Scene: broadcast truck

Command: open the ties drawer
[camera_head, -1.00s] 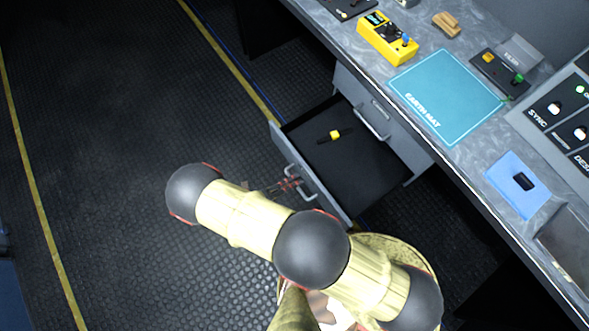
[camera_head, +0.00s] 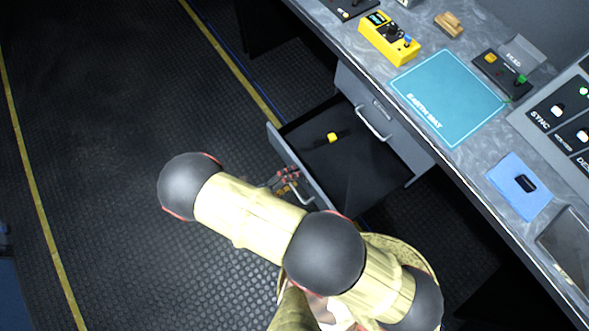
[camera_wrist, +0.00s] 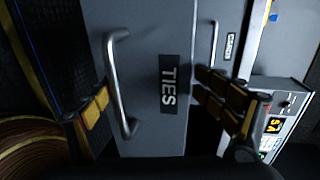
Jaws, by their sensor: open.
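The ties drawer (camera_head: 352,180) is pulled out from under the desk, and its dark inside shows in the head view. In the wrist view the grey drawer front (camera_wrist: 148,72) bears the label TIES. Its bar handle (camera_wrist: 116,80) stands between my fingers, close to the left one. My gripper (camera_wrist: 165,105) is open at the drawer front; in the head view my gripper (camera_head: 284,180) is small and partly hidden by my arm and the handle (camera_head: 297,186). Contact with the handle cannot be told.
A shut drawer with a handle (camera_head: 372,124) sits beside the open one. The desk above holds a teal mat (camera_head: 447,97), a yellow device (camera_head: 388,38), a blue pad (camera_head: 519,186) and switch panels. The dark floor at left (camera_head: 120,120) is clear.

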